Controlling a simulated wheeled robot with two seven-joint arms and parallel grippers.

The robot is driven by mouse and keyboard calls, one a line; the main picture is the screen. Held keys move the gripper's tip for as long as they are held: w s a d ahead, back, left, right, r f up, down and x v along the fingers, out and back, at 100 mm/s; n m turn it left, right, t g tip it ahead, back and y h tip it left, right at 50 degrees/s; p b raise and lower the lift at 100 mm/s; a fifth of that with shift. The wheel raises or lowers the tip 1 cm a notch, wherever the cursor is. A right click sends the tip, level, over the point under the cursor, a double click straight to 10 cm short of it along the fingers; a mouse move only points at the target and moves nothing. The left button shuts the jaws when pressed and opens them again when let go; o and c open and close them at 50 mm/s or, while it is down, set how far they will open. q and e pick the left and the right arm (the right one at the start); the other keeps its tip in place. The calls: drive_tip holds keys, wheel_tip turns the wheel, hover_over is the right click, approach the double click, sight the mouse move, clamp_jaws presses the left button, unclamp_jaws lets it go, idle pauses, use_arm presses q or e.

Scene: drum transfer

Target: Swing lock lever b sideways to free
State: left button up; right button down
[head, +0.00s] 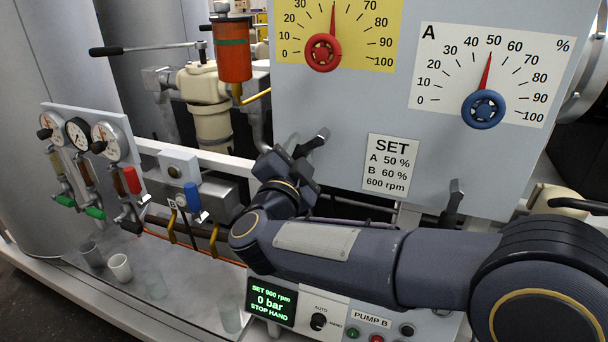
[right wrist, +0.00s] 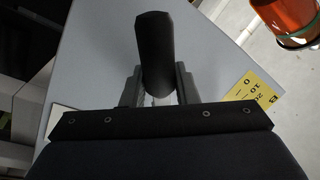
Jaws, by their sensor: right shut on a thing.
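Lock lever b (head: 317,138) has a dark handle at the lower left edge of the grey dial panel, below the yellow scale. In the right wrist view the black handle (right wrist: 154,45) stands up between the two fingers. My right gripper (head: 301,147) is shut on it; its fingers also show in the right wrist view (right wrist: 158,90). The gripper and wrist hide the lever's base and pivot. My left gripper is not in view.
A second dark lever (head: 455,196) stands at the panel's lower edge, behind my right forearm. The SET card (head: 391,163) is right of the held lever. Gauges (head: 107,140) and a small blue-handled valve (head: 192,197) are at left. An orange cylinder (head: 233,50) stands behind.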

drive_tip(key=m+b, duration=0.2)
drive_tip(key=m, duration=0.1)
drive_tip(key=r+m+h+b, duration=0.1)
drive_tip(key=shift+w+a, duration=0.1)
drive_tip(key=shift+a, duration=0.3)
drive_tip(key=m+b, duration=0.1)
drive_tip(key=r+m+h+b, duration=0.1)
drive_tip(key=m, duration=0.1)
drive_tip(key=shift+a+r+m, duration=0.15)
drive_tip(key=shift+m, duration=0.15)
drive_tip(key=shift+r+m+b, duration=0.4)
drive_tip(key=shift+m+b, duration=0.1)
drive_tip(key=shift+m, duration=0.3)
drive_tip(key=shift+r, duration=0.1)
drive_tip(key=c, duration=1.2)
unclamp_jaws()
drive_tip(key=shift+o, duration=0.2)
drive_tip(key=v, duration=0.7)
drive_tip(key=shift+s+a, duration=0.2)
drive_tip(key=shift+s, duration=0.1)
